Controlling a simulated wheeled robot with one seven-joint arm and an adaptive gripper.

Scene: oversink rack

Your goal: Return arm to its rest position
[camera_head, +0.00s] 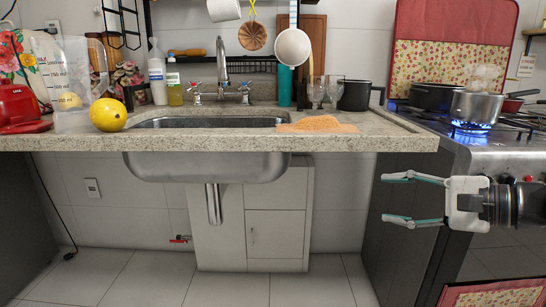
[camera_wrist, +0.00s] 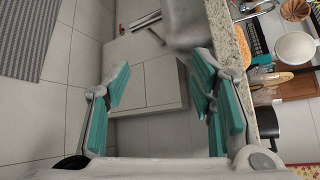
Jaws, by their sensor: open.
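My gripper (camera_head: 400,199) is open and empty. In the head view it is at the right, in front of the stove and lower than the countertop, with its fingers pointing left. In the wrist view my gripper (camera_wrist: 162,95) shows two teal-padded fingers spread wide with nothing between them. The white cabinet (camera_wrist: 150,75) and floor tiles show beyond the fingers. The countertop edge (camera_wrist: 243,45) passes close beside the right-hand finger in the wrist view; I cannot tell whether they are apart.
The granite counter (camera_head: 400,138) holds a sink (camera_head: 210,122), a yellow fruit (camera_head: 108,115), a sponge-like slab (camera_head: 318,124), glasses and a dark pot (camera_head: 355,95). The stove has a lit burner under a steel pot (camera_head: 476,106). The floor (camera_head: 130,275) before the cabinet is clear.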

